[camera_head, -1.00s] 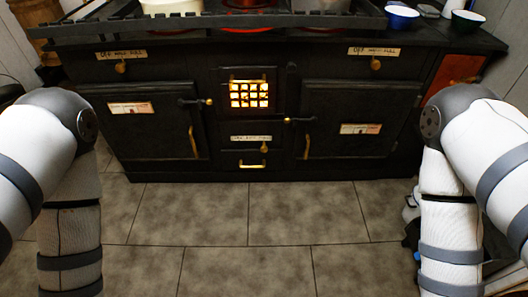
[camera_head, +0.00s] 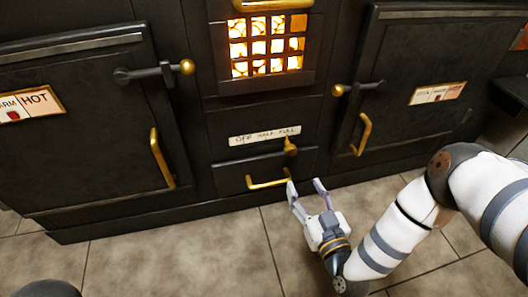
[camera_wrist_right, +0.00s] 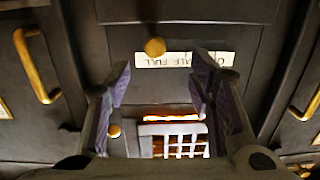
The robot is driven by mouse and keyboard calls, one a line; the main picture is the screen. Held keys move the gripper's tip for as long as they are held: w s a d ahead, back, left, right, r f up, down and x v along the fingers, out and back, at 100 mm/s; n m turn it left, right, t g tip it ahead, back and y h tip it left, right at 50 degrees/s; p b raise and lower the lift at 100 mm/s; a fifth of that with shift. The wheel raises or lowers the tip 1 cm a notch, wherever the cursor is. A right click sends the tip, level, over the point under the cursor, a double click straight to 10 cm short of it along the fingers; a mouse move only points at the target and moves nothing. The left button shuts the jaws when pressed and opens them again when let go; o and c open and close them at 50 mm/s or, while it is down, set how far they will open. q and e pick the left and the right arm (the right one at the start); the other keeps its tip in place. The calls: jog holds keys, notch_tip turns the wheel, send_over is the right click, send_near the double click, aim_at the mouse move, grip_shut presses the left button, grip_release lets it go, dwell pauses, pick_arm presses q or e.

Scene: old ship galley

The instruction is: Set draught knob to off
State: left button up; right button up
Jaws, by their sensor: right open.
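The draught knob (camera_head: 290,147) is a small brass knob on the black stove front, below the fire grate. It stands under the FULL end of a pale label (camera_head: 264,136) reading OFF, HALF, FULL. My right gripper (camera_head: 305,185) is open and empty, in front of the stove, below and slightly right of the knob in the head view. In the right wrist view the scene is upside down; the knob (camera_wrist_right: 154,46) appears between and beyond the open fingers (camera_wrist_right: 160,78), apart from them. One finger covers part of the label (camera_wrist_right: 184,59). My left gripper is out of view.
A brass drawer handle (camera_head: 268,182) juts out just below the knob. The glowing grate (camera_head: 266,45) is above. Oven doors with brass handles (camera_head: 162,158) (camera_head: 362,134) flank it. The tiled floor (camera_head: 180,250) in front is clear.

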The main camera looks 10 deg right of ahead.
aim_at(292, 153)
jog(key=shift+t, duration=0.4)
jog(key=w+b, duration=0.2)
jog(key=w, duration=0.4)
jog(key=w+b, duration=0.3)
jog(key=w, duration=0.4)
jog(key=shift+d+r, duration=0.1)
jog(key=shift+r, duration=0.1)
jog(key=shift+w+r+b, duration=0.1)
jog(key=shift+w+b, duration=0.2)
jog(key=shift+w, duration=0.15)
grip_shut()
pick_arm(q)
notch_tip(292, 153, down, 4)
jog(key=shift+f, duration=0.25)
